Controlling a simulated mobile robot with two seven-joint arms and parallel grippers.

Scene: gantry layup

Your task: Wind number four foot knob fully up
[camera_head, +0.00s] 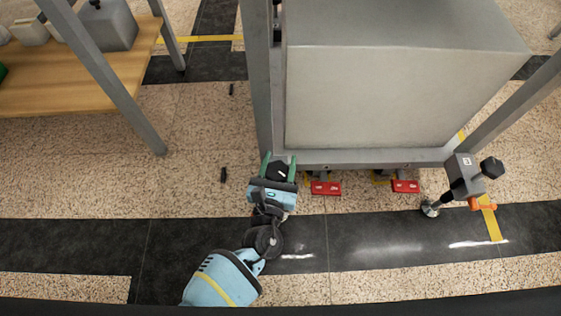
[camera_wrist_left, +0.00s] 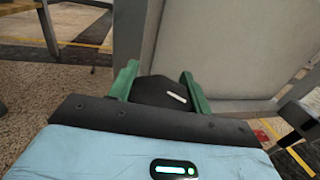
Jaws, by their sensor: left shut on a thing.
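My left gripper (camera_head: 279,166) has its green fingers on either side of a black knob (camera_head: 278,173) at the left front corner of the grey gantry frame. In the left wrist view the gripper (camera_wrist_left: 160,80) is shut on this knob (camera_wrist_left: 156,92), which has a short white mark on its top. My gripper and wrist hide the foot below the knob, and I see no number there. My right gripper is not in view.
Another foot unit (camera_head: 466,177) with a black knob and orange lever stands at the right front corner. Two red pedals (camera_head: 326,188) (camera_head: 405,186) lie under the front beam. A wooden table (camera_head: 60,80) stands at the left. Small dark pieces (camera_head: 223,175) lie on the open floor.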

